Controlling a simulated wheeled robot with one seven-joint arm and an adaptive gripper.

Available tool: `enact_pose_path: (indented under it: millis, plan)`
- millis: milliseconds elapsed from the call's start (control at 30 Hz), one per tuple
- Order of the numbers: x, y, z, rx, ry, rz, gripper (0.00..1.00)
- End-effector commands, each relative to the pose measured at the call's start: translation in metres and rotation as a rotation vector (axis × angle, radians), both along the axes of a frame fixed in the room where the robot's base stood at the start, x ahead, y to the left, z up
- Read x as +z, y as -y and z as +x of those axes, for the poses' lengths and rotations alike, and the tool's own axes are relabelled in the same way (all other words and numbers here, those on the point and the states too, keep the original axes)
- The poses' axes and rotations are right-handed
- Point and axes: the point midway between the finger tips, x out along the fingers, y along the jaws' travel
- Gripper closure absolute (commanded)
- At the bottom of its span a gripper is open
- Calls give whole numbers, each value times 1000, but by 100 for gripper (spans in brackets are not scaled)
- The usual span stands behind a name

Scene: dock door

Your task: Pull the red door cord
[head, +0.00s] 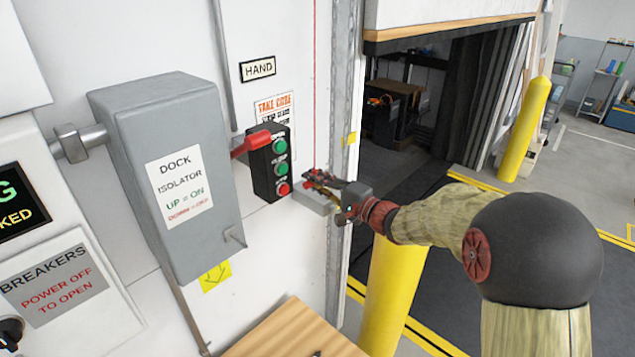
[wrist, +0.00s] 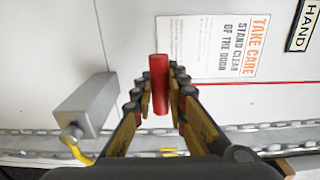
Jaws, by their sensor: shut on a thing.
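The red door cord (head: 315,80) runs as a thin line down the white wall, left of the door frame, to my gripper in the head view. In the wrist view the cord (wrist: 270,82) shows as a red line running off to the right. My gripper (head: 312,180) is shut on the red cylindrical handle (wrist: 161,82). The handle sits between the two fingers and its end points away from the wrist. The fingers hide part of the handle and where the cord meets it.
A black box (head: 270,162) with green and red buttons is left of my gripper. The grey dock isolator (head: 160,120) with a red lever is further left. A small grey box (wrist: 85,108) is close by. A yellow post (head: 388,290) stands below my arm. The doorway opens to the right.

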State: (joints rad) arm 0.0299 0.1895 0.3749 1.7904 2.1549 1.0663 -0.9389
Motion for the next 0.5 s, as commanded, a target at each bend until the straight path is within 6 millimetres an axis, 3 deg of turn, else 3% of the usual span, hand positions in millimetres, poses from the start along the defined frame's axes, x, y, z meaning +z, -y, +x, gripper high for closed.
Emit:
enact_pose_path:
  millis: [500]
  plan:
    - [-20,0,0,0,-3,-1,100]
